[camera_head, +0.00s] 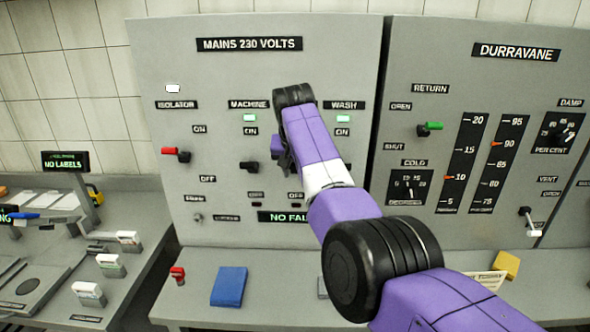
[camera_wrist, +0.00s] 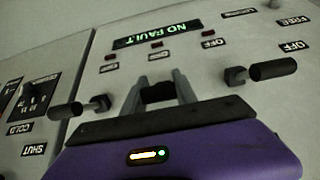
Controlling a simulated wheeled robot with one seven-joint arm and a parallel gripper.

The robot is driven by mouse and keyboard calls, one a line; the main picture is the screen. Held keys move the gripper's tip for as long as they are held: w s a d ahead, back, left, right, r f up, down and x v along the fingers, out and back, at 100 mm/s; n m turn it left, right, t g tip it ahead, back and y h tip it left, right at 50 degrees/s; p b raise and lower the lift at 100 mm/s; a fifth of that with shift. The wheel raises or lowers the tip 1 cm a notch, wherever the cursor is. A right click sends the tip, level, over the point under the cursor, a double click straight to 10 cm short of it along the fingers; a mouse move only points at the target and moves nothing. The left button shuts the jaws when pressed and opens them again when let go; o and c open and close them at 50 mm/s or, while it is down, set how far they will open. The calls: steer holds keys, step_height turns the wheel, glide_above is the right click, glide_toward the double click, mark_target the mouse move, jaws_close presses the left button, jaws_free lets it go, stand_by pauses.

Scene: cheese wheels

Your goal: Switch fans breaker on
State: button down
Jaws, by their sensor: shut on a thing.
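The grey MAINS 230 VOLTS panel (camera_head: 225,80) carries a red-handled ISOLATOR lever (camera_head: 170,151), a black MACHINE lever (camera_head: 250,167) and a WASH column at the right. No FANS label is readable; my arm covers the space between MACHINE and WASH. My gripper (camera_head: 284,160) is at the panel there, its fingers mostly hidden in the head view. In the wrist view, my gripper (camera_wrist: 158,84) is shut on a dark middle lever (camera_wrist: 157,93), between two other black levers. Its ON/OFF position cannot be told.
Neighbouring black levers stand close on both sides of my gripper: one at right (camera_wrist: 272,70), one at left (camera_wrist: 75,109). A NO FAULT display (camera_wrist: 152,35) lies below the breakers. The DURRAVANE panel (camera_head: 460,75) is at right. A blue object (camera_head: 229,286) lies on the ledge.

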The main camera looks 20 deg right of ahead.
steer(key=c, duration=1)
jaws_free()
steer(key=shift+o, duration=0.2)
steer(key=b+v, duration=0.2)
steer(key=v, duration=0.5)
steer(key=shift+s+r+b, duration=0.15)
steer(key=shift+r+b, duration=0.15)
steer(key=shift+r, duration=0.05)
steer(key=shift+a, duration=0.1)
